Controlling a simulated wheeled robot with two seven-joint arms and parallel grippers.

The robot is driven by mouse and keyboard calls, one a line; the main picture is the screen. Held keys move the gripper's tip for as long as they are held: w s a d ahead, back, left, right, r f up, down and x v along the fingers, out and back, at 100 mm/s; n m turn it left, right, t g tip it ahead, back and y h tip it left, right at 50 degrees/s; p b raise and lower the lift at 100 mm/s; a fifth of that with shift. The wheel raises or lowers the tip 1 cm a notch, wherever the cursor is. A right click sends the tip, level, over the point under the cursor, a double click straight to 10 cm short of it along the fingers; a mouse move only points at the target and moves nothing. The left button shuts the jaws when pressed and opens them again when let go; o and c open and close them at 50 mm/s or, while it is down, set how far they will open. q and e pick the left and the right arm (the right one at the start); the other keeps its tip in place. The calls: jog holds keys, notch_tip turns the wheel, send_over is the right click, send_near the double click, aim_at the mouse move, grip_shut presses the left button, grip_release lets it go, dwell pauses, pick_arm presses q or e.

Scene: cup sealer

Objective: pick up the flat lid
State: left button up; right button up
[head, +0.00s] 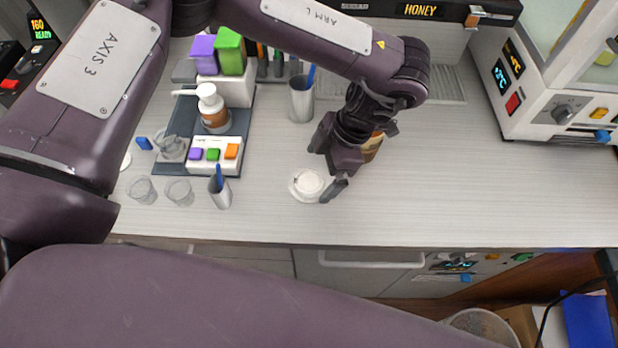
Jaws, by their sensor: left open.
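A flat white round lid (307,184) lies on the pale counter near its front edge, in the middle of the head view. My left gripper (326,167) is open and empty, just above and to the right of the lid. One finger points down beside the lid's right side; I cannot tell whether it touches. The lid is mostly visible. My right gripper is not in view.
A brown-orange cup (373,147) stands partly hidden behind my left gripper. A metal cup (301,100) stands behind. Clear cups (179,191), a small metal cup (222,190) and a button box (214,160) are left. The counter (470,190) is clear to the right.

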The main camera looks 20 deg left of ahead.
aim_at(312, 180)
pick_arm(q)
jog(key=x, duration=0.2)
jog(key=p+x, duration=0.1)
jog(key=x, duration=0.1)
jog(key=shift+w+f, duration=0.1)
jog(key=shift+w, duration=0.15)
jog(key=shift+a, duration=0.1)
jog(key=shift+s, duration=0.1)
jog(key=c, duration=1)
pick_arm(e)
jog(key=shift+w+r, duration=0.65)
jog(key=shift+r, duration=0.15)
